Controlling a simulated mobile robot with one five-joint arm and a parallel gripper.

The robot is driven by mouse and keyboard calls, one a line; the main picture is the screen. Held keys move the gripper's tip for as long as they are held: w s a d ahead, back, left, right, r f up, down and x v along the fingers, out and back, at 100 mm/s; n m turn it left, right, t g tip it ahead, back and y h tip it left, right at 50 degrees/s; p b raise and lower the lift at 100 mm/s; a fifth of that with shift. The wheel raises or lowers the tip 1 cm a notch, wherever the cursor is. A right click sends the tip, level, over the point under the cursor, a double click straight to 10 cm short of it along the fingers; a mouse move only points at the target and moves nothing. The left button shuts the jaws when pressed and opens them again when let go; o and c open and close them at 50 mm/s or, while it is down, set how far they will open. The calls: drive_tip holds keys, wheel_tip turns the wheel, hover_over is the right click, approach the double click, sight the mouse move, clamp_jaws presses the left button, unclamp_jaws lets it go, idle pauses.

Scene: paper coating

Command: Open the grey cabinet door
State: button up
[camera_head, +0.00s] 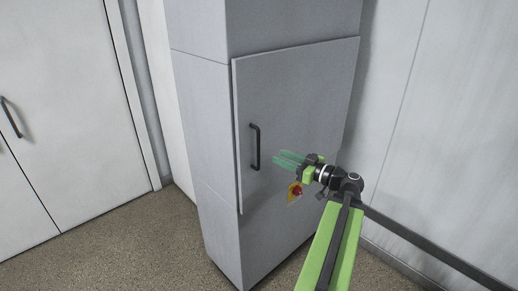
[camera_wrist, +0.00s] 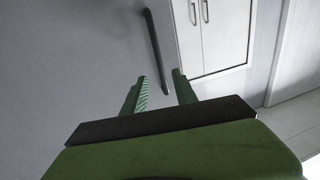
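The grey cabinet door (camera_head: 300,90) is a flat panel on the front of a tall grey cabinet (camera_head: 205,130). It looks shut. Its black vertical bar handle (camera_head: 255,147) is near the door's left edge. My gripper (camera_head: 278,159) has green fingers and is just right of the handle in the head view, pointing left. In the wrist view my gripper (camera_wrist: 159,77) is open, with a gap between the fingers and nothing in it. The handle (camera_wrist: 156,52) shows ahead of the gap there, apart from the fingertips.
A red knob on a yellow plate (camera_head: 295,191) shows just below my gripper. White double doors (camera_head: 65,85) with a black handle stand at the left; white doors (camera_wrist: 205,35) also show in the wrist view. A pale wall (camera_head: 450,120) is at the right. Speckled floor (camera_head: 120,245) is clear at the left.

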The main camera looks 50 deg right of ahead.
hover_over(259, 167)
drive_tip(key=shift+w+d, duration=0.15)
drive_tip(key=shift+w, duration=0.2)
clamp_jaws()
idle(1.3)
